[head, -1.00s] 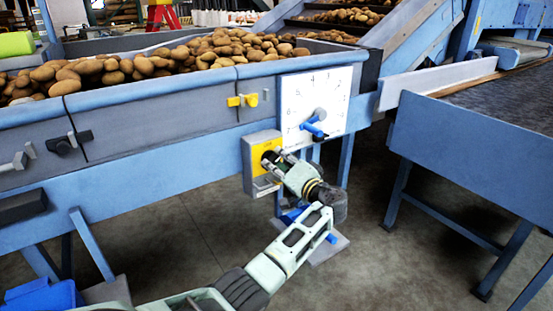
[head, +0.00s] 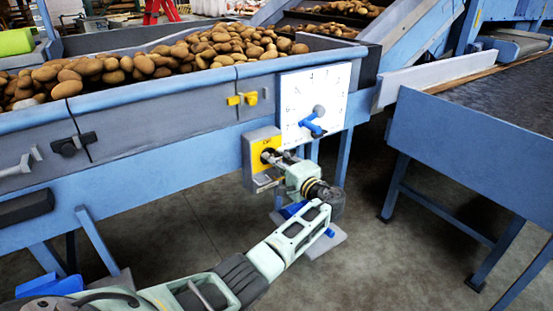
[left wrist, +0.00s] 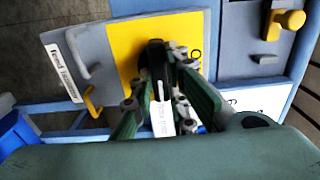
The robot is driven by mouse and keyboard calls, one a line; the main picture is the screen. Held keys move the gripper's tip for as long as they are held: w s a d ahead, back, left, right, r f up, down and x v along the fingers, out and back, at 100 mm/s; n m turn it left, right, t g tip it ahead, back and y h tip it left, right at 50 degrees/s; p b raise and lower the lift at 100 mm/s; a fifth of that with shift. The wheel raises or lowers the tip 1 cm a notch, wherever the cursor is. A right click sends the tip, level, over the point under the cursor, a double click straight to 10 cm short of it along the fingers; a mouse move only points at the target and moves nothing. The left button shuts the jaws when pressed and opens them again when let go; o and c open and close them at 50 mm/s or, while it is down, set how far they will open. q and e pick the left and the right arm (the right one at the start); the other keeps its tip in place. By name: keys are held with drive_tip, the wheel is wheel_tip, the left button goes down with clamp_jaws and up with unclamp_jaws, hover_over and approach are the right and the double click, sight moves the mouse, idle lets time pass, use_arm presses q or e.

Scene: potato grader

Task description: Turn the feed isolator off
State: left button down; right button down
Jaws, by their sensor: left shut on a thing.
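The feed isolator is a grey box with a yellow plate (head: 259,145) on the front of the blue hopper frame. In the left wrist view its yellow plate (left wrist: 127,48) carries a black handle (left wrist: 154,55), and a white "feed isolator" label (left wrist: 63,72) lies to the left. My left gripper (head: 276,157) reaches the plate from the lower right. In the left wrist view the left gripper (left wrist: 168,85) is shut on the black handle, one finger at each side. The fingers hide part of the handle. My right gripper is not in view.
A white dial panel (head: 296,92) with a blue pointer is just above right of the isolator. A yellow handle (head: 243,99) is above it. The hopper (head: 150,94) holds many potatoes. A blue conveyor (head: 470,152) stands right, with open floor between.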

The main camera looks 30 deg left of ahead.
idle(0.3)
use_arm(q)
drive_tip(key=c, duration=1.7)
unclamp_jaws()
drive_tip(key=shift+d, duration=0.1)
drive_tip(key=v, duration=1.2)
drive_tip(key=shift+f, duration=0.1)
